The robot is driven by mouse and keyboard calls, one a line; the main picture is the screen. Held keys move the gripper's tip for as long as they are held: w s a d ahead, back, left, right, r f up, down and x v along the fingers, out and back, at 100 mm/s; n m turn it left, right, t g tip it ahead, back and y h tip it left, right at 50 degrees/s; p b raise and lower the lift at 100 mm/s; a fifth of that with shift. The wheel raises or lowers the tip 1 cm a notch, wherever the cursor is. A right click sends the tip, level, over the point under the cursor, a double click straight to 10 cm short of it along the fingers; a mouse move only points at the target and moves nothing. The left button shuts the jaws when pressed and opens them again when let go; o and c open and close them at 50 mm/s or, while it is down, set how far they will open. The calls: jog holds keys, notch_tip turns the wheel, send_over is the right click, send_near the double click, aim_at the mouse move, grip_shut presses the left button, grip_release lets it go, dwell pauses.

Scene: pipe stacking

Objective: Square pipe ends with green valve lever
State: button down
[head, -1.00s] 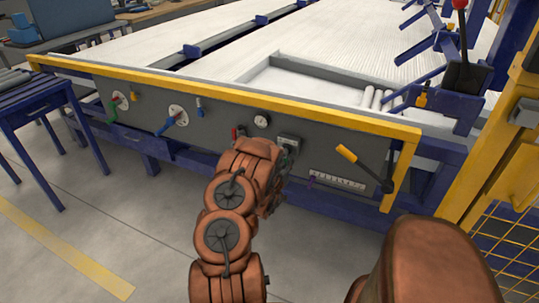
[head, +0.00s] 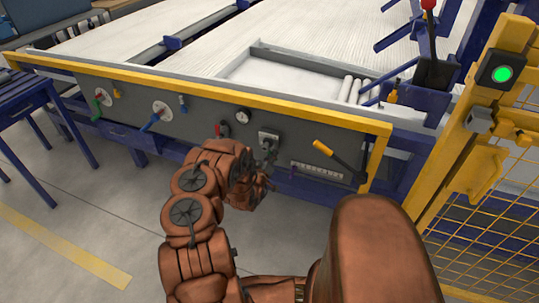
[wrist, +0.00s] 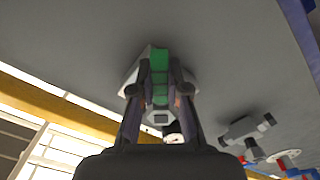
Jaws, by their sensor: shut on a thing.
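A green lever (wrist: 160,75) on a pale angular mount shows in the wrist view, between the two fingers of my gripper (wrist: 160,100). The gripper is shut on the lever, with one dark finger on each side. In the head view my gripper (head: 268,154) is at the grey square plate (head: 268,136) on the dark front panel (head: 225,138); the lever there is mostly hidden by the gripper. A few pale pipes (head: 350,89) lie at the right end of the framed bed behind the panel.
Another green lever (head: 98,107) and a blue lever (head: 151,122) sit on round white dials at the left. A red handle (head: 223,129), a gauge (head: 243,116) and a yellow-handled lever (head: 333,152) are nearby.

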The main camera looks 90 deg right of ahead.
jog(key=shift+s, duration=0.15)
jog(key=c, duration=1.1)
grip_release()
jog(key=shift+c, duration=0.2)
jog(key=shift+a, duration=0.1)
jog(key=v, duration=1.2)
jog(key=shift+r, duration=0.1)
dwell(0.4)
